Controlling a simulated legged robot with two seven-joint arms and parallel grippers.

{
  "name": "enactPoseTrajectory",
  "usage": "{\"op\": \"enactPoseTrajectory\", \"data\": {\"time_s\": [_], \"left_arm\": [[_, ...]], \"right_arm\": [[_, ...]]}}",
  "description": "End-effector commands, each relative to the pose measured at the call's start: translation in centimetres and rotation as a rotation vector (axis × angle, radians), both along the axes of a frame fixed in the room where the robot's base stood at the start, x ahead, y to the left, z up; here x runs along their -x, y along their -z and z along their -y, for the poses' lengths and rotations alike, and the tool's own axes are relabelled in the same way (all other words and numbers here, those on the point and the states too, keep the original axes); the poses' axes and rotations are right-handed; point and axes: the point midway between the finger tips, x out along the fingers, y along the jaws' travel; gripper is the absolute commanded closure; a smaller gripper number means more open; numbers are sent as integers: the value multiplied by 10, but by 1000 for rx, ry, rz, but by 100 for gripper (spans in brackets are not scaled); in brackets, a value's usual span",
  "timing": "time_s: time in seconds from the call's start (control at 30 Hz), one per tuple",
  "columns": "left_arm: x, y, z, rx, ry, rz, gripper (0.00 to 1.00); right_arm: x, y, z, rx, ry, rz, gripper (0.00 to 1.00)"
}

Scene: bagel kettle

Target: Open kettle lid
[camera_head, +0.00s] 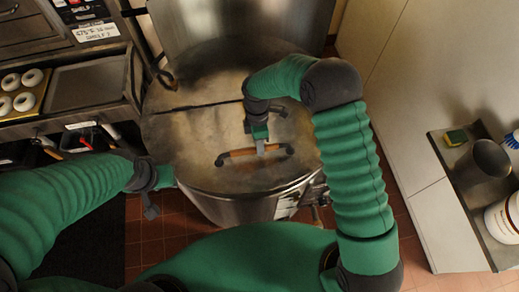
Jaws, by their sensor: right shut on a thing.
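The large steel kettle (235,208) stands in front of me. Its round metal lid (200,150) lies flat over the top, with a seam across it. A brown bar handle with dark ends (240,153) is fixed near the lid's front edge. My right gripper (261,148) reaches down from above and is shut on this handle near its middle. My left gripper (151,210) hangs to the left of the kettle's front, apart from the handle; its finger opening is too small to tell.
At the left, a tray of bagels (22,92) sits on a steel counter beside an empty tray (88,85). Tools with handles hang below. At the right, a shelf holds a sponge (456,137), a metal pot (484,162) and a white bucket (507,217). Red tile floor (150,240) shows below.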

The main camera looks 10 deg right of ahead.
Motion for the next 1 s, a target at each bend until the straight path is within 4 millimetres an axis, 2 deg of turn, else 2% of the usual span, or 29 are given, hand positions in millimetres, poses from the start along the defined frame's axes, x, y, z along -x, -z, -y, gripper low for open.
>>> {"op": "enactPoseTrajectory", "data": {"time_s": [0.03,0.2,0.5,0.7,1.0], "left_arm": [[0,-9,0,0,0,0,64],[0,-22,0,0,0,0,64],[0,-38,0,0,0,0,64],[0,-44,0,0,0,0,64],[0,-45,0,0,0,0,64]], "right_arm": [[-11,-17,1,-2,2,19,100],[-29,-51,1,-1,3,20,100],[-62,-95,2,0,3,20,100],[-77,-109,2,2,3,17,100],[-85,-113,3,3,1,15,100]]}}
